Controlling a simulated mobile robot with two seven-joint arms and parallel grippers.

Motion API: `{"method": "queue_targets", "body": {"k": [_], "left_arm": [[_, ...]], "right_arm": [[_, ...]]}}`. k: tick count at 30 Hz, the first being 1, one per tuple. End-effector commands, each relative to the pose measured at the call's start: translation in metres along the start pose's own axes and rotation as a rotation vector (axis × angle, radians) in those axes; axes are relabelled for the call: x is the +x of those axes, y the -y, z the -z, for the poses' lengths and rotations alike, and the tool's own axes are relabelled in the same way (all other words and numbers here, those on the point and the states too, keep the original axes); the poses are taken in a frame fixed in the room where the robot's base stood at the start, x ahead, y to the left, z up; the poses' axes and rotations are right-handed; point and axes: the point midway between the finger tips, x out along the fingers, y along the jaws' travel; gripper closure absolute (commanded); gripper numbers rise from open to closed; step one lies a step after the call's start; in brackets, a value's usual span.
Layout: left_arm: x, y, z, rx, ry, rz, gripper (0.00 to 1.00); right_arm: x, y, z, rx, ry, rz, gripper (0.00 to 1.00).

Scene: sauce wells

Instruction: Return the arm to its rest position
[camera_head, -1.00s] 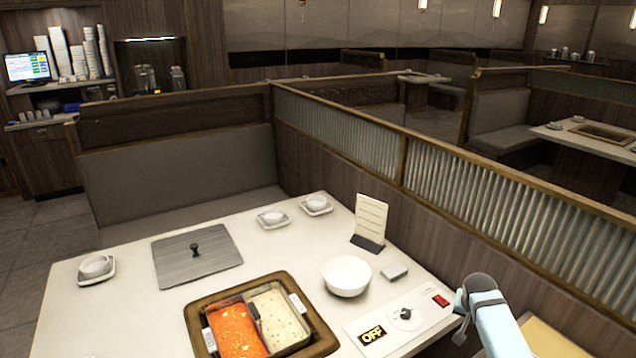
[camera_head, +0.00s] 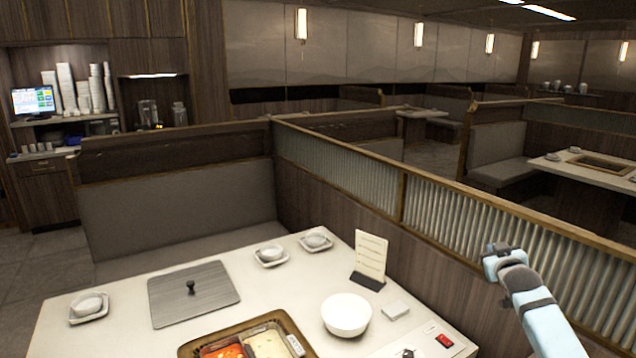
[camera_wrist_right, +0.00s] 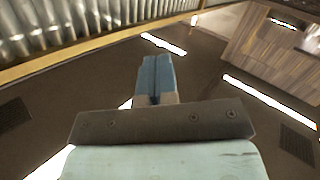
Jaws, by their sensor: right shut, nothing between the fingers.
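My right arm comes in from the lower right in the head view. Its gripper (camera_head: 494,262) is raised to the right of the table, in front of the corrugated partition. In the right wrist view the blue fingers of the right gripper (camera_wrist_right: 156,62) are together with nothing between them. The table (camera_head: 110,335) lies to the left, apart from the gripper. My left gripper does not show.
A corrugated divider (camera_head: 470,215) runs behind my right arm. The table bears a white bowl (camera_head: 346,314), a menu stand (camera_head: 370,258), a grey lid (camera_head: 193,297), a divided pot (camera_head: 265,345) and small bowls on saucers. Space above the table is clear.

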Motion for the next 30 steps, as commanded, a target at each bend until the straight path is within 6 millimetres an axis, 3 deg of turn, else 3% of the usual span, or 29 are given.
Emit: {"method": "queue_targets", "body": {"k": [2, 3, 8, 14, 20, 24, 30], "left_arm": [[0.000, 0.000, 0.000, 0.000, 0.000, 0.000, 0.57], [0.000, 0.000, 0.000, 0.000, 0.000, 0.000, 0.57], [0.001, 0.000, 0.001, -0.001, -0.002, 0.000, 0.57], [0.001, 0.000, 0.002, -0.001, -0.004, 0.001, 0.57], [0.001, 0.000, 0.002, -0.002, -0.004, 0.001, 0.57], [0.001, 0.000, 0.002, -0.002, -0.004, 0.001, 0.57], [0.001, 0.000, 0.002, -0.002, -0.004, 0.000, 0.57]], "right_arm": [[-0.001, 0.001, 0.017, -0.045, -0.105, 0.005, 1.00], [-0.005, 0.010, 0.010, -0.056, -0.119, 0.016, 1.00], [-0.034, 0.053, -0.043, -0.052, -0.066, 0.075, 1.00], [-0.090, 0.112, -0.116, -0.041, 0.003, 0.160, 1.00], [-0.189, 0.183, -0.201, -0.004, 0.103, 0.271, 1.00], [-0.273, 0.224, -0.247, 0.038, 0.181, 0.342, 1.00], [-0.391, 0.263, -0.285, 0.111, 0.287, 0.418, 1.00]]}}
